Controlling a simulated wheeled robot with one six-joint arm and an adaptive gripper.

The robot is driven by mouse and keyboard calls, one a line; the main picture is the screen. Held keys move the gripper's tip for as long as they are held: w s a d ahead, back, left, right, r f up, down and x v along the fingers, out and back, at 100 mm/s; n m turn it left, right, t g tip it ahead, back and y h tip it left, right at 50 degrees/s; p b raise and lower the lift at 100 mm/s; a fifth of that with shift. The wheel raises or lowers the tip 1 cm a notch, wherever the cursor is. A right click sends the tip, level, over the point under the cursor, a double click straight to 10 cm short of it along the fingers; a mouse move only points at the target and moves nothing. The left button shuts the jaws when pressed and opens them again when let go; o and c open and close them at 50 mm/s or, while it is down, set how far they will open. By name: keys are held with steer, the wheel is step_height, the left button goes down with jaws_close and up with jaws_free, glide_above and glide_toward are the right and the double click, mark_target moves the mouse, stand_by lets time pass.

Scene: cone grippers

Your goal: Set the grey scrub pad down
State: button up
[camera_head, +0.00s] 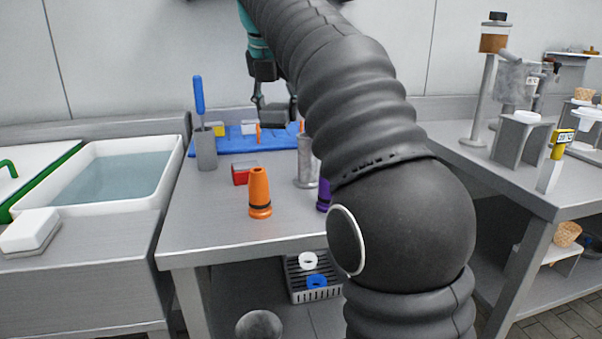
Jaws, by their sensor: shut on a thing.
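My gripper (275,100) hangs from the teal wrist above the back of the metal table, over the blue mat. It is small in view and partly behind my own dark arm. It is shut on a dark grey block at its tips, which looks like the grey scrub pad (278,117). The pad's edges are hard to tell from the dark fingers. Whether the pad touches anything below is not clear.
The blue mat (230,143) holds small coloured items. A grey holder (206,150) with a blue-handled tool, a red box (244,172), an orange cone (259,192) and a metal cylinder (306,174) stand on the table (205,225). A water-filled basin (112,178) is left. The table's front left is clear.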

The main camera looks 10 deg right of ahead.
steer(key=b, duration=0.2)
glide_above(284, 167)
steer(key=s, duration=0.1)
steer(key=f, duration=0.5)
steer(key=shift+s+a+f, duration=0.2)
steer(key=shift+f, duration=0.05)
steer(key=shift+f+b, duration=0.75)
steer(key=shift+f, duration=1.4)
steer(key=shift+f, duration=0.1)
steer(key=o, duration=0.6)
steer(key=shift+o, duration=0.2)
